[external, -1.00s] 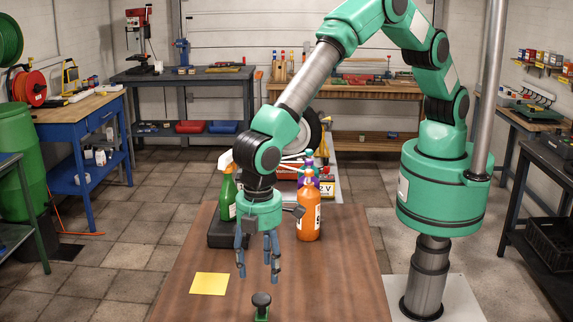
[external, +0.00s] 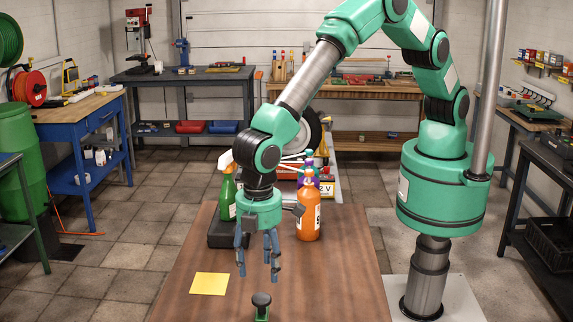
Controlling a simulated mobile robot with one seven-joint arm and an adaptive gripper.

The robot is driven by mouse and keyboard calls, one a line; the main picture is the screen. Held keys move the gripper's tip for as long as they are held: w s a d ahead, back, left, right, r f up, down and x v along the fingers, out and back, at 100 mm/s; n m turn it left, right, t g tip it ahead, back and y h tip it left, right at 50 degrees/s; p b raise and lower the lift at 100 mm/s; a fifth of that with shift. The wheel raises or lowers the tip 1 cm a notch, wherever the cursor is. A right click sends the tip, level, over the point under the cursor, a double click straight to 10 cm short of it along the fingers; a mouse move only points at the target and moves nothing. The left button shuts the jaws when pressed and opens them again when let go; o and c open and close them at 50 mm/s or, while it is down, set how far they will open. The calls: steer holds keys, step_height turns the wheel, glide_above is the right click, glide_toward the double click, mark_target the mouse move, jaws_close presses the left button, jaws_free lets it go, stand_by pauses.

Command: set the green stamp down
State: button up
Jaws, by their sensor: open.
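The green stamp (external: 261,306) stands upright on the wooden table (external: 338,275) near its front edge. It has a dark round knob and a green base, and its lower part is cut by the bottom of the picture. My gripper (external: 258,273) hangs pointing down above the table, a little behind and above the stamp in the picture. Its fingers are apart and nothing is between them. The stamp appears apart from the fingers.
A yellow square sheet (external: 209,284) lies left of the stamp. An orange bottle (external: 308,213), a green spray bottle (external: 229,190) and a black case (external: 222,234) stand at the table's back. The table's right side is clear.

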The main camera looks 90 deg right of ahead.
steer(key=w+d+r+m, duration=0.2)
steer(key=w+d+r, duration=0.1)
steer(key=d+r, duration=1.25)
steer(key=s+d+r+m+t+y, duration=0.1)
steer(key=s+d+r+m+t, duration=0.15)
steer(key=d+r, duration=1.35)
steer(key=s+d+r+m+t, duration=0.1)
steer(key=s+d+r, duration=0.3)
steer(key=s+d, duration=0.4)
steer(key=s+d+r+m, duration=0.1)
steer(key=s+d+r, duration=0.35)
steer(key=d, duration=0.45)
steer(key=s+d+m+t, duration=0.1)
steer(key=s+d, duration=0.4)
steer(key=s, duration=0.3)
steer(key=s+d+f+m+t, duration=0.1)
steer(key=s+d+m, duration=0.1)
steer(key=s+d, duration=0.4)
steer(key=s, duration=0.3)
steer(key=shift+f+h, duration=0.2)
steer(key=shift+h, duration=0.2)
steer(key=shift+f, duration=0.15)
step_height(320, 180, down, 4)
steer(key=b, duration=0.4)
steer(key=shift+f+b, duration=0.25)
steer(key=shift+b, duration=0.1)
